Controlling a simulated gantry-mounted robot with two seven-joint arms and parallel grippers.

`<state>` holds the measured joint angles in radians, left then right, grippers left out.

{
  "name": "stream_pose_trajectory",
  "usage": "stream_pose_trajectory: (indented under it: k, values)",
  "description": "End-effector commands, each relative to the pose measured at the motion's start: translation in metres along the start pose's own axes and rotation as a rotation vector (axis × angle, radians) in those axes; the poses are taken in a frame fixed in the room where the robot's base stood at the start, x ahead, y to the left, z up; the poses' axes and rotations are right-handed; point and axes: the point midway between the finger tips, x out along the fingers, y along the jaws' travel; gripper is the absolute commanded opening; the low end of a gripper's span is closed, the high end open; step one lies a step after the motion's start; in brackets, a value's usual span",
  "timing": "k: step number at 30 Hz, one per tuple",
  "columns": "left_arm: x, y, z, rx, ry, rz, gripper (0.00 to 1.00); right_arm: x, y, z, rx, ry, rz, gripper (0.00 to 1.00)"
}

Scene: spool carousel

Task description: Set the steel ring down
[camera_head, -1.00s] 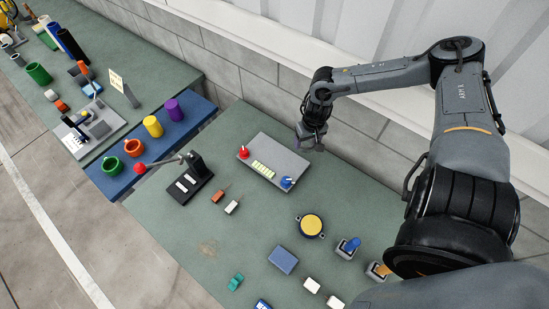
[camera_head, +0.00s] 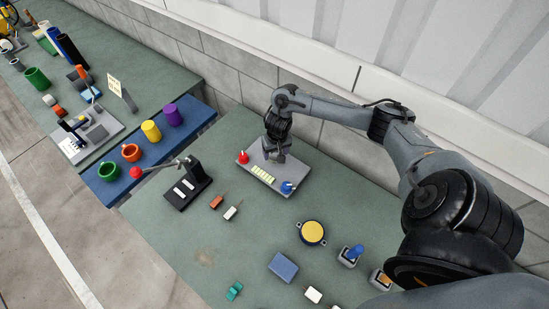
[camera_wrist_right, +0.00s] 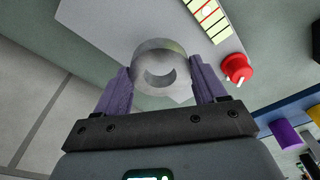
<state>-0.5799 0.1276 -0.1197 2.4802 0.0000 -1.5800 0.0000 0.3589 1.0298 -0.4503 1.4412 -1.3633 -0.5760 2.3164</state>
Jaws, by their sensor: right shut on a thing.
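The steel ring (camera_wrist_right: 146,60) shows in the right wrist view as a grey ring between the two purple-grey fingers. My right gripper (camera_wrist_right: 160,82) is shut on it. In the head view my right gripper (camera_head: 276,154) hangs over the far part of the grey panel (camera_head: 279,180), between its red knob and blue knob. The ring cannot be made out there, and I cannot tell whether it touches the panel. My left gripper is out of view.
The red knob (camera_head: 242,157) stands left of my right gripper and the blue knob (camera_head: 287,187) right of it. A pale segmented strip (camera_head: 263,174) lies on the panel. A black stand with a lever (camera_head: 187,190) is further left. A wall runs behind.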

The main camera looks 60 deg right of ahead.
Motion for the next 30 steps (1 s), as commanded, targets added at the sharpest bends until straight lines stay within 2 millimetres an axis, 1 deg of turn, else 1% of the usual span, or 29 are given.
stream_pose_trajectory:
  k: [1,5,12,15,28,29,30]
  values:
    - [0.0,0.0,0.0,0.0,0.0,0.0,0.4,0.002,-0.003,-0.001,0.0,-0.001,-0.001,0.38]
    - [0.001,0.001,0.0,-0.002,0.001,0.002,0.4,0.006,-0.005,-0.001,0.0,-0.001,0.001,0.38]
    - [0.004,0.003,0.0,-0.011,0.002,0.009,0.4,0.035,-0.005,0.003,-0.001,-0.003,0.001,0.38]
    - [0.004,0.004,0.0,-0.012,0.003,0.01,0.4,0.042,-0.004,0.003,0.001,-0.001,0.001,0.38]
    - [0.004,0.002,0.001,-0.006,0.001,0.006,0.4,0.045,-0.004,0.004,0.0,-0.001,0.0,0.38]
    - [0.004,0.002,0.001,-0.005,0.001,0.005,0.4,0.045,-0.004,0.004,0.0,0.0,0.0,0.75]
    - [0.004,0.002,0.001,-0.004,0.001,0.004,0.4,0.045,-0.004,0.004,0.0,0.0,0.0,0.81]
